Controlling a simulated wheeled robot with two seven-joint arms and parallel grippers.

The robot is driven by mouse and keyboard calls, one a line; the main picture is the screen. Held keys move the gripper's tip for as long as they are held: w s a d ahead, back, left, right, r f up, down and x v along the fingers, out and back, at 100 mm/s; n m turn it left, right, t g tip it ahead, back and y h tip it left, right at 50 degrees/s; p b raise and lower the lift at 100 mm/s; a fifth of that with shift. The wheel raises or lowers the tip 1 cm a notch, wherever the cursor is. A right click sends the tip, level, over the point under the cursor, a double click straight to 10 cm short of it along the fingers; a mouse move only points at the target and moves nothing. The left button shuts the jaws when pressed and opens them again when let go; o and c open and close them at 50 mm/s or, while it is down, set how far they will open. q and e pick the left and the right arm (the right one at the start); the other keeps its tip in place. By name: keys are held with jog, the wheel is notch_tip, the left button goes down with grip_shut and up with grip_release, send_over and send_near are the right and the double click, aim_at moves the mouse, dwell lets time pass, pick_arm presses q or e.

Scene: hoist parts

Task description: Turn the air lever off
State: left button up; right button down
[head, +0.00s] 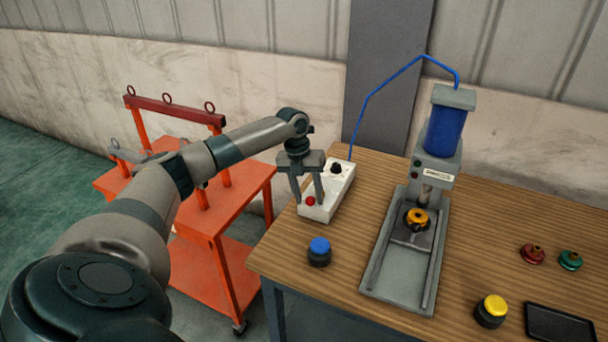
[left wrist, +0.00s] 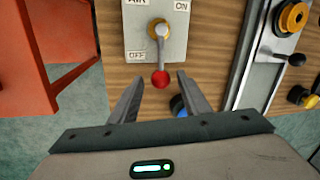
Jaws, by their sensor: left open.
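The air lever's box (head: 338,188) is a pale box at the left part of the wooden table. In the left wrist view its plate (left wrist: 134,22) carries the words AIR, ON at the upper right and OFF at the lower left. The lever (left wrist: 159,52) runs from a brass pivot straight down in that view to a red ball (left wrist: 160,78); the ball also shows in the head view (head: 310,201). My left gripper (head: 308,198) is open, its fingers on either side of the red ball, with gaps visible in the left wrist view (left wrist: 160,84). My right gripper is not in view.
A press with a blue cylinder (head: 445,130) stands right of the box, a blue hose (head: 385,82) running toward the box. A blue button (head: 319,251) is near the front edge. An orange cart (head: 225,215) stands left. A yellow button (head: 491,310) and black tray (head: 560,323) lie right.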

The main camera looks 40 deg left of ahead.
pick_arm(q)
jog(key=shift+a+r, duration=0.15)
jog(key=shift+r, duration=0.5)
notch_tip(320, 180, up, 16)
jog(key=s+a+b, duration=0.1)
jog(key=a+b, duration=0.1)
jog(key=b, duration=0.2)
jog(key=shift+s+a+f, duration=0.15)
jog(key=shift+s+a, duration=0.1)
jog(key=shift+a, duration=0.1)
jog(key=shift+f, duration=0.1)
